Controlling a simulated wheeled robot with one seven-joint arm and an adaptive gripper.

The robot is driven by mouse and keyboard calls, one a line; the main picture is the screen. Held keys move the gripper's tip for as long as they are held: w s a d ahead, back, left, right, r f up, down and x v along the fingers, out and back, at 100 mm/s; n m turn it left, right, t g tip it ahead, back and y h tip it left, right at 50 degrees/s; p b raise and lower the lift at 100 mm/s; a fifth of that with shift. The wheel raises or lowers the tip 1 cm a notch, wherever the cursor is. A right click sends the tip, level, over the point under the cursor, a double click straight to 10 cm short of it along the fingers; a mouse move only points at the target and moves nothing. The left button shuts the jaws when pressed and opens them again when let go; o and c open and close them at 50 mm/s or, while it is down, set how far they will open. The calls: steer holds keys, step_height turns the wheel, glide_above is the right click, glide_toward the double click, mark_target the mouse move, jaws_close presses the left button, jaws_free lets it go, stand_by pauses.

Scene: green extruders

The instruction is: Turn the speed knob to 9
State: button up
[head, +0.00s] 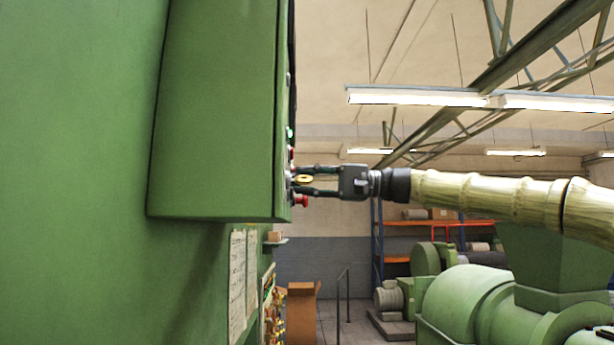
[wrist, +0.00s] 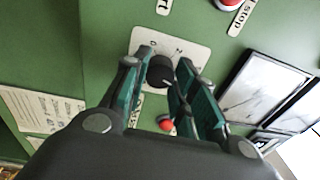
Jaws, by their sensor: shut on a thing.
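The speed knob (wrist: 161,72) is a round black knob on a pale dial plate (wrist: 197,50) in the wrist view, set on a green panel. My gripper (wrist: 163,80) has its two fingers on either side of the knob and is shut on it. The fingers and the gripper body hide part of the dial, and its marks are too small to read for certain. In the head view my gripper (head: 300,179) reaches from the right to the front face of the green control box (head: 215,110). The knob itself cannot be made out there.
A red button with a stop label (wrist: 239,18) is at the top right of the wrist view. Another red button (wrist: 166,124) sits close below the knob. Framed screens or panels (wrist: 262,88) are to the right. Green machinery (head: 465,305) stands at the lower right.

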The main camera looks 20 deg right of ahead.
steer(key=m+h+p, duration=0.1)
steer(key=m+p, duration=0.6)
steer(key=m, duration=1.1)
steer(key=shift+r, duration=0.15)
steer(key=shift+r+m+g, duration=0.1)
steer(key=shift+m+g, duration=0.2)
steer(key=shift+m, duration=1.3)
steer(key=shift+r+m, duration=0.1)
steer(key=shift+m, duration=0.2)
steer(key=o, duration=1)
steer(key=shift+w, duration=0.15)
steer(key=shift+o, duration=0.2)
steer(key=v, duration=1.2)
